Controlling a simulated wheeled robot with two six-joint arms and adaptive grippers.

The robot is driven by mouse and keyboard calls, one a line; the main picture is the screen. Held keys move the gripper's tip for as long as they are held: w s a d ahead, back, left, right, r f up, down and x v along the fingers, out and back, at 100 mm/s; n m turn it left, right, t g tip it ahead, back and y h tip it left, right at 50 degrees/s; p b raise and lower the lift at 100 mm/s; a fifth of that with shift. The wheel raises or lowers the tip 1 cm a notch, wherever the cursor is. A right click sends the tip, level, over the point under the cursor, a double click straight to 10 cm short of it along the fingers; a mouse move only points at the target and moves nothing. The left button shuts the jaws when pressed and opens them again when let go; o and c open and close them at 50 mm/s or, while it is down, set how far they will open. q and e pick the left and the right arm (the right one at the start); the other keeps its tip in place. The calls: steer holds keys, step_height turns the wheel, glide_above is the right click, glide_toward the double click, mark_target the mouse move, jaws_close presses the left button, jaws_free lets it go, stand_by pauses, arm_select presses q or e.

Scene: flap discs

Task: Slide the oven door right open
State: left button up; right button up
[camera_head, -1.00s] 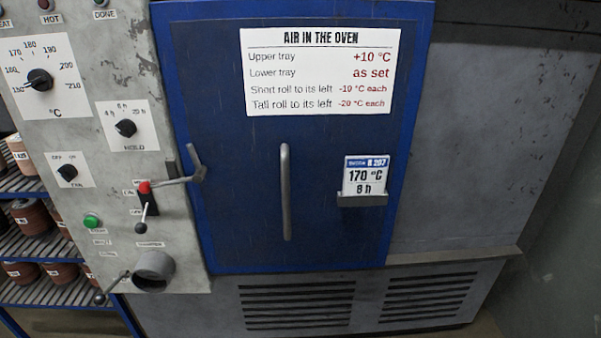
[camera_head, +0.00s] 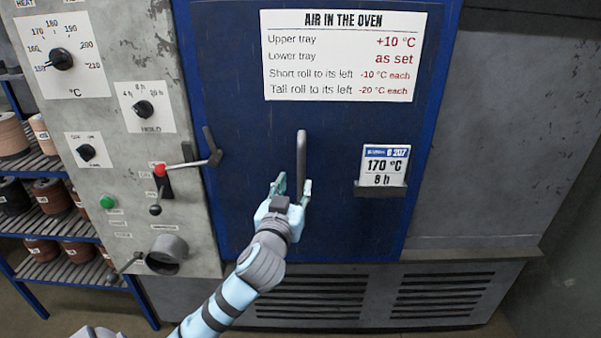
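The blue oven door (camera_head: 240,110) fills the middle of the head view and looks closed in its blue frame. Its upright grey bar handle (camera_head: 301,150) stands near the middle of the door. My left gripper (camera_head: 291,184) is at the lower half of the handle, with its fingers spread apart on either side of the bar as seen from here. I cannot tell whether they touch it. The lower end of the handle is hidden by the gripper. A latch lever (camera_head: 213,150) sits at the door's left edge. My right gripper is not in view.
The control panel (camera_head: 110,150) with knobs, a red-tipped lever (camera_head: 159,170) and a round pipe stub (camera_head: 167,254) stands left of the door. A card holder (camera_head: 381,189) juts out right of the handle. Shelves with rolls (camera_head: 50,196) are at far left.

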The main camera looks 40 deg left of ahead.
mark_target(300, 173)
arm_select(q)
steer(key=x, duration=0.7)
steer(key=shift+w+a+f, duration=0.1)
steer(key=shift+w+a, duration=0.05)
steer(key=shift+w, duration=0.25)
steer(key=shift+c, duration=0.3)
jaws_close()
